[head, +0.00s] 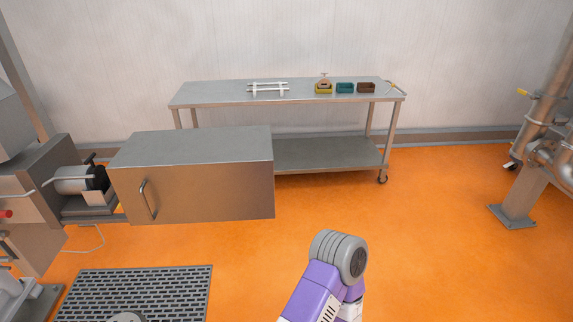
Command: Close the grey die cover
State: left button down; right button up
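A large grey metal box-shaped cover (200,180) stands out from the machine at the left of the head view. I take it to be the die cover. A bar handle (148,199) is on its front face near the left end. Just left of it, a grey and black cylindrical part (80,180) of the machine is exposed. I cannot tell how the cover is hinged. Neither gripper is in view. A purple and grey link of my arm shows at the bottom centre, apart from the cover.
A steel cart (215,95) with rods and several small coloured bins stands behind the cover by the wall. A dark grated mat (180,285) lies on the floor in front. Pipework (535,160) stands at the right. The orange floor between is clear.

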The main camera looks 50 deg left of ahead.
aim_at(224, 174)
jog(key=u, duration=0.8)
jog(key=i, duration=0.9)
jog(key=u, duration=0.7)
